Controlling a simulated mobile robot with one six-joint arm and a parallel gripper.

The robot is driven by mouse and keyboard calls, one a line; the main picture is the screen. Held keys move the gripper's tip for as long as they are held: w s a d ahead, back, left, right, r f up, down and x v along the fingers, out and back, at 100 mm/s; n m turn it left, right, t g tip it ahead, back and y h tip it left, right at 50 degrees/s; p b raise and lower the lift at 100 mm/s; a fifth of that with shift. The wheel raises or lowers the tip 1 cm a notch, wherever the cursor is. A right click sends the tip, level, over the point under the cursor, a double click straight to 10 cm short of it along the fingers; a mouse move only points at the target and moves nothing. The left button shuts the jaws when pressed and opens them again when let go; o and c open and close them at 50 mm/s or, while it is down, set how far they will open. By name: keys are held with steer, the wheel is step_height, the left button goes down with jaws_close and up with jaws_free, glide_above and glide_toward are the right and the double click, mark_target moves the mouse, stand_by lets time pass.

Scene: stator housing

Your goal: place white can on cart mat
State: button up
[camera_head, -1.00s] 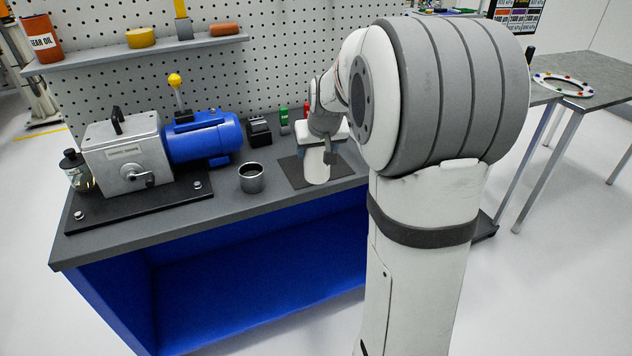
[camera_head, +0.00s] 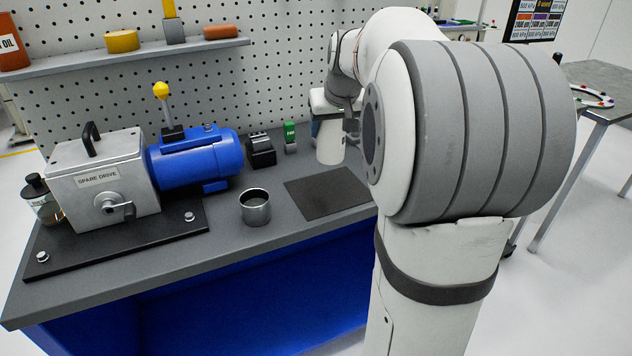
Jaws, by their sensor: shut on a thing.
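The white can (camera_head: 330,149) is upright in my gripper (camera_head: 329,121), near the back edge of the dark mat. My gripper is shut on the can's upper part, and its fingers are partly hidden by my arm. A dark flat mat (camera_head: 326,194) lies bare on the grey top of the blue bench. The can's lower end shows just beyond the mat's far edge; I cannot tell how high it is above the bench top. No other mat is in view, and I cannot tell whether this bench is the cart.
An open metal cup (camera_head: 256,209) stands left of the mat. A spare drive (camera_head: 105,185) with a blue motor (camera_head: 196,158) fills the bench's left side. A black block (camera_head: 261,151) and green item (camera_head: 290,138) stand behind. A grey table (camera_head: 600,80) is at far right.

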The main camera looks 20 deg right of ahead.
steer(key=shift+w+f, duration=0.2)
steer(key=shift+f, duration=0.05)
step_height(320, 180, down, 10)
steer(key=shift+w+r+b, duration=0.15)
steer(key=shift+r+b, duration=0.1)
steer(key=shift+b, duration=0.6)
steer(key=shift+r, duration=0.1)
steer(key=o, duration=1)
